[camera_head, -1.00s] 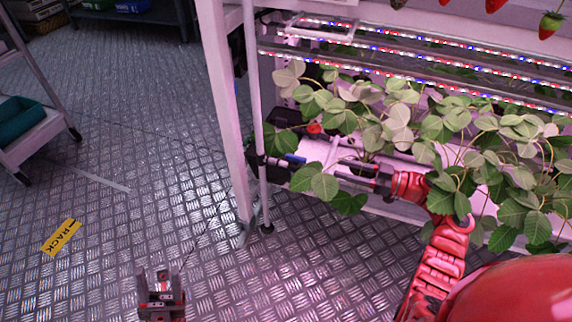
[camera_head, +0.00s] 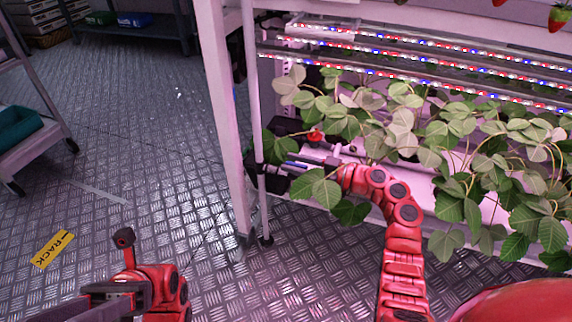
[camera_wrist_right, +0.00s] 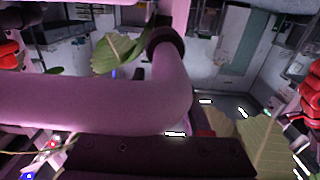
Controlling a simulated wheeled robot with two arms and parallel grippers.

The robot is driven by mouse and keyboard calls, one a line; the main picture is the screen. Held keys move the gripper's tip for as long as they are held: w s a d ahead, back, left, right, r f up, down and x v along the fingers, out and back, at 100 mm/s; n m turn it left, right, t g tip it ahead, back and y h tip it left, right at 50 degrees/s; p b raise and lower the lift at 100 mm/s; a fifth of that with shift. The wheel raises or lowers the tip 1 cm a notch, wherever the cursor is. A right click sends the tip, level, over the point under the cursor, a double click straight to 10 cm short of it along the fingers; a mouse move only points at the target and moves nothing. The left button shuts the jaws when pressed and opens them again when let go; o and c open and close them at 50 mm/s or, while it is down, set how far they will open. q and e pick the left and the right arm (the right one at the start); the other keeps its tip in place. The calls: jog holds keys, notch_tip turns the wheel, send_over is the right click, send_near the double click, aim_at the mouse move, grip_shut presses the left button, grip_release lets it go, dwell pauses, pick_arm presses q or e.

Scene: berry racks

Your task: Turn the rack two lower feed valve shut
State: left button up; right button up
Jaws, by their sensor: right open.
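On rack two's near corner, a small red part (camera_head: 314,136), which looks like a valve handle, shows among the leaves beside a dark box. A thin blue part (camera_head: 291,164) sits lower; I cannot tell which belongs to the lower feed valve. My right gripper (camera_head: 300,163) reaches left beneath the leaves beside these parts. It is open, its fingertips partly hidden; contact cannot be told. In the right wrist view a thick pale pipe (camera_wrist_right: 90,105) with a dark collar (camera_wrist_right: 166,42) fills the foreground. My left gripper (camera_head: 85,298) is at the lower left, fingertips unclear.
Strawberry leaves (camera_head: 460,150) hang over the rack's lower front. LED strips (camera_head: 430,62) run above. The white rack post (camera_head: 228,130) stands left of the right gripper. The metal floor (camera_head: 130,160) is open on the left, with a yellow label (camera_head: 53,249).

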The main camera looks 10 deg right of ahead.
pick_arm(q)
jog(key=shift+s+a+r+m+t+y+b, duration=0.1)
jog(key=shift+s+a+r+m+t+y, duration=0.1)
jog(key=shift+s+a+m+t+y, duration=0.3)
jog(key=shift+s+a+r+m+t+y+b, duration=0.1)
jog(key=shift+s+a+r+m+t+y, duration=0.15)
jog(key=shift+s+m+t+y, duration=0.35)
jog(key=shift+s+a+r+m+t+y+b, duration=0.15)
jog(key=shift+s+a+m+t+y, duration=0.25)
jog(key=shift+s+t+y, duration=0.3)
pick_arm(e)
jog(key=shift+x, duration=1.25)
pick_arm(q)
jog(key=shift+w, duration=0.15)
pick_arm(e)
grip_shut()
